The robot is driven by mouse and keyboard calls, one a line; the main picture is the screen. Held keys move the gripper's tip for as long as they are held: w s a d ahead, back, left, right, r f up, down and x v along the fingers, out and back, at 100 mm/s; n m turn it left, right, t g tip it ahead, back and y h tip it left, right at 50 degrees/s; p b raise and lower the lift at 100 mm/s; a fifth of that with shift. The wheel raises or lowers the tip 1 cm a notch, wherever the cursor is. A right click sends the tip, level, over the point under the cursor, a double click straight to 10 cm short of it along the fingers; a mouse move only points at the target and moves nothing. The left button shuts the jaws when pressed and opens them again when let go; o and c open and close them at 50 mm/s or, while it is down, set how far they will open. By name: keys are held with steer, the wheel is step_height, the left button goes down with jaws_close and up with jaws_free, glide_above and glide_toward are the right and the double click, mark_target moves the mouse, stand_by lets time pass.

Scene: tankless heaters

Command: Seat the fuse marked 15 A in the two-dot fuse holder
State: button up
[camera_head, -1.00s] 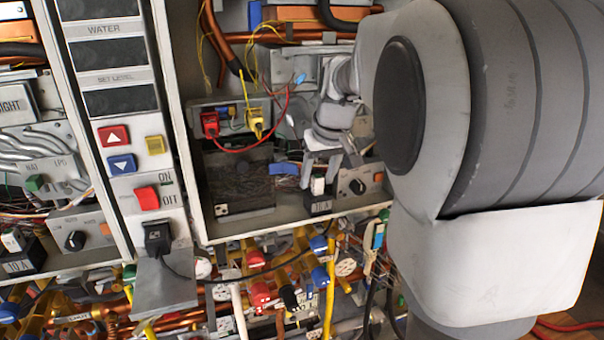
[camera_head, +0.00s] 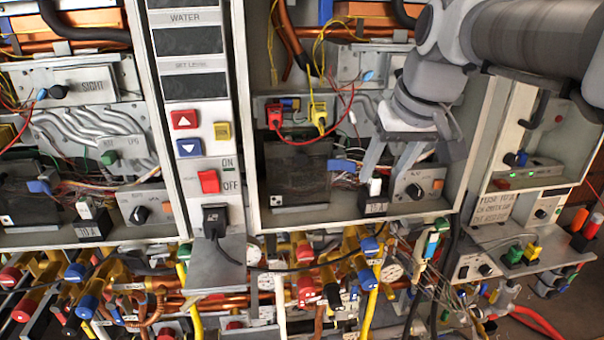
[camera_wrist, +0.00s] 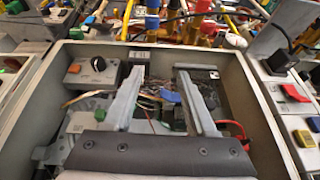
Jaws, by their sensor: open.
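My gripper (camera_head: 384,176) is open and empty inside the middle open heater cabinet. Its fingers point down, just above a white block (camera_head: 375,187) in a black base whose label seems to read 10 A. In the wrist view the two fingers of my gripper (camera_wrist: 160,69) reach into the cabinet, one tip beside the labelled base (camera_wrist: 139,55). A dark box (camera_head: 296,174) left of the gripper has a small white dotted tag at its lower corner; I cannot count the dots. A similar white block and labelled base (camera_head: 91,222) stands in the left cabinet. No 15 A marking is readable.
A grey knob panel (camera_head: 418,189) is close right of my gripper. Red and yellow plugs (camera_head: 319,115) with loose wires and a blue clip (camera_head: 342,166) are near. The cabinet's front rim (camera_head: 350,221) and side walls enclose the space. Valves and pipes crowd below.

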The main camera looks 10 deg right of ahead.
steer(key=s+a+f, duration=0.3)
steer(key=s+f, duration=0.2)
steer(key=s, duration=0.2)
steer(key=s+a+f, duration=0.3)
steer(key=s+f, duration=0.2)
steer(key=s, duration=0.2)
steer(key=shift+a+f+t+h, duration=0.15)
steer(key=shift+f+t+h, duration=0.15)
steer(key=shift+t, duration=0.1)
steer(key=shift+s, duration=0.1)
steer(key=shift+f+b, duration=0.95)
